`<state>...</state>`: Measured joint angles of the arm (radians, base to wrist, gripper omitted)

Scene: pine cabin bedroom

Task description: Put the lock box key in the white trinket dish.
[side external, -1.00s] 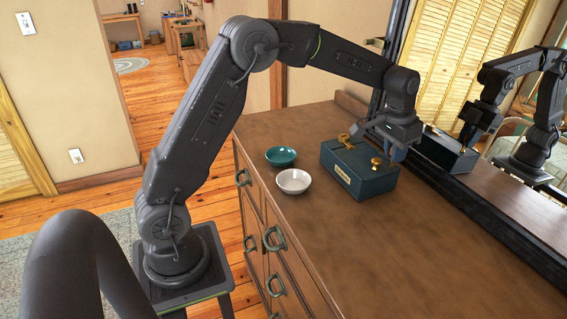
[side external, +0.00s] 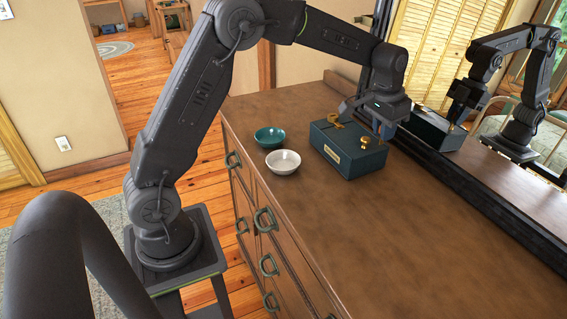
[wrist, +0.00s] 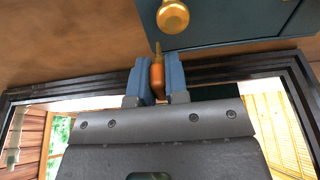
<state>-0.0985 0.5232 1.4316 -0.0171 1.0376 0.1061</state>
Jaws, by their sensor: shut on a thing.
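My gripper (wrist: 158,82) is shut on a small orange-brown piece with a thin brass end (wrist: 157,49), apparently the lock box key. The brass end points toward the dark teal lock box (wrist: 225,25) and overlaps its edge in the wrist view. I cannot tell whether it is in a lock or free. In the side view my gripper (side external: 384,130) is at the back, mirror-side edge of the lock box (side external: 345,158); its fingertips are partly hidden. The white trinket dish (side external: 283,162) stands left of the box and looks empty.
A teal dish (side external: 269,137) stands just behind the white dish. Brass fittings (side external: 365,142) sit on the box top. The mirror (side external: 470,170) rises close behind my gripper. The dresser top (side external: 400,230) is clear at the front right.

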